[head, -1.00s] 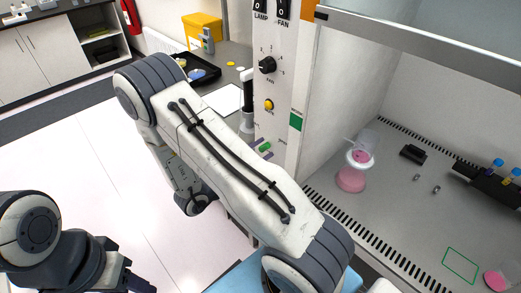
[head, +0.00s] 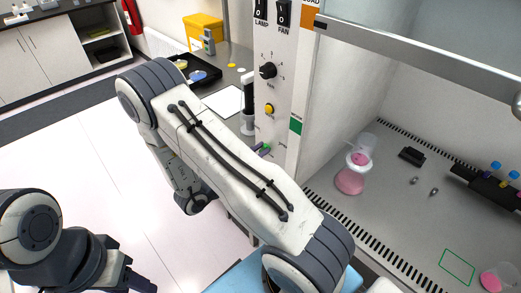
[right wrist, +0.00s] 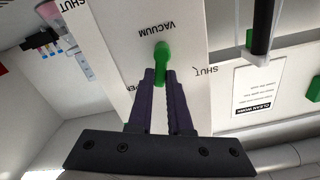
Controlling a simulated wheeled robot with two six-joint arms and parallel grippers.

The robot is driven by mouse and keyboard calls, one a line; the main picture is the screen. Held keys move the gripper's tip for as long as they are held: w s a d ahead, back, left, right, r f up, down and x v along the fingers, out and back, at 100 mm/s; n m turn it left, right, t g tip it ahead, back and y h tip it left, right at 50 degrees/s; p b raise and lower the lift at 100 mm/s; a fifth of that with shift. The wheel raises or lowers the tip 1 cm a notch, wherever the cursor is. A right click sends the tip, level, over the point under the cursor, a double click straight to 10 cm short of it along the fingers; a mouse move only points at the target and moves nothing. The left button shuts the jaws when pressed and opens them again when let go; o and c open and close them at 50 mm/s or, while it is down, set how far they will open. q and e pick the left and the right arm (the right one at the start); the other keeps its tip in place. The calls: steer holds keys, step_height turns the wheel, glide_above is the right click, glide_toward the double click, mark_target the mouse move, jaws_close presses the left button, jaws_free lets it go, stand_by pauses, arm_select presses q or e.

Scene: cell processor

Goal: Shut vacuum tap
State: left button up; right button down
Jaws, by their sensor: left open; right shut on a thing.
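The vacuum tap (right wrist: 162,58) is a green lever on a white panel below the word VACUUM as pictured in the right wrist view. The word SHUT stands to its right, and an OPEN label on its left is partly hidden. My right gripper (right wrist: 160,76) has its purple fingers shut on the lever's end. In the head view the green tap (head: 266,149) shows small at the panel's lower part, partly hidden by my right arm and fingers. My left gripper (head: 135,283) is open and empty at the lower left, partly cut off.
The panel carries a black fan knob (head: 267,70), a yellow knob (head: 269,109) and two rocker switches. The cabinet to the right holds a pink-filled flask (head: 350,181) and a black tube rack (head: 485,186). Open floor lies at the left.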

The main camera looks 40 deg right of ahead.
steer(key=n, duration=0.2)
steer(key=w+n+p, duration=0.1)
steer(key=shift+r+n, duration=0.15)
steer(key=shift+n, duration=0.25)
steer(key=n, duration=0.1)
steer(key=n+p, duration=0.1)
steer(key=shift+w+n, duration=0.25)
steer(key=shift+n, duration=0.15)
steer(key=n, duration=0.1)
steer(key=n+p, duration=0.1)
steer(key=n, duration=0.1)
steer(key=shift+w+a+f, duration=0.1)
steer(key=shift+w+f, duration=0.1)
steer(key=shift+w, duration=0.2)
steer(key=shift+w+f+n+p, duration=0.15)
steer(key=shift+n+p, duration=0.05)
steer(key=shift+n, duration=0.65)
steer(key=shift+w+f+n+p, duration=0.1)
steer(key=shift+w+n+p, duration=0.05)
steer(key=shift+n, duration=0.7)
steer(key=c, duration=0.8)
jaws_free()
steer(key=shift+c, duration=0.2)
steer(key=shift+a, duration=0.15)
